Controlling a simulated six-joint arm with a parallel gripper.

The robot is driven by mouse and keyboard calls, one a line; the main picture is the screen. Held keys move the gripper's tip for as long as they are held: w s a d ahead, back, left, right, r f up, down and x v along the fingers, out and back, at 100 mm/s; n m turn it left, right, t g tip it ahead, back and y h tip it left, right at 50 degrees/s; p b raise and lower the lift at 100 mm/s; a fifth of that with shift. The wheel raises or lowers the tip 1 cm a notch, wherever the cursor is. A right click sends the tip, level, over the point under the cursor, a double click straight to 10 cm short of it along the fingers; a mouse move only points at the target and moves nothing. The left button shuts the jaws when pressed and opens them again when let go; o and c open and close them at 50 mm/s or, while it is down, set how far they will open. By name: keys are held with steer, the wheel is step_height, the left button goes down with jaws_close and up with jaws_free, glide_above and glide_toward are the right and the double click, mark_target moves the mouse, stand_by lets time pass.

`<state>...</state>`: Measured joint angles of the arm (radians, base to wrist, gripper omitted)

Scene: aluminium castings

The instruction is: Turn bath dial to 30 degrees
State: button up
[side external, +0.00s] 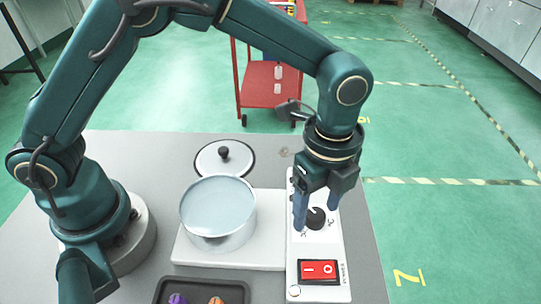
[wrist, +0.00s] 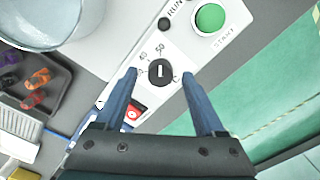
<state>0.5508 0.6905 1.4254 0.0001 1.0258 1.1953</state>
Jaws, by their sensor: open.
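The bath dial (side external: 316,218) is a round black knob on a white control panel. In the wrist view the dial (wrist: 160,72) carries a short white line, which stands about upright in the picture. The printed figures 40 and 50 show beside the dial; a 30 cannot be made out. My gripper (side external: 317,214) is open over the panel with its blue fingers pointing down. In the wrist view my gripper (wrist: 159,76) has one finger to each side of the dial, with gaps between. Whether the fingertips are down at knob height is hard to tell.
A red power switch (side external: 319,270) sits at the panel's near end; a green start button (wrist: 209,17) is at the other end. The round water bath (side external: 218,235) stands left of the panel, its lid (side external: 240,158) behind. A dark tray (side external: 168,286) with coloured pieces is in front.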

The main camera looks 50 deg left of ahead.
steer(key=shift+f, duration=0.3)
jaws_close()
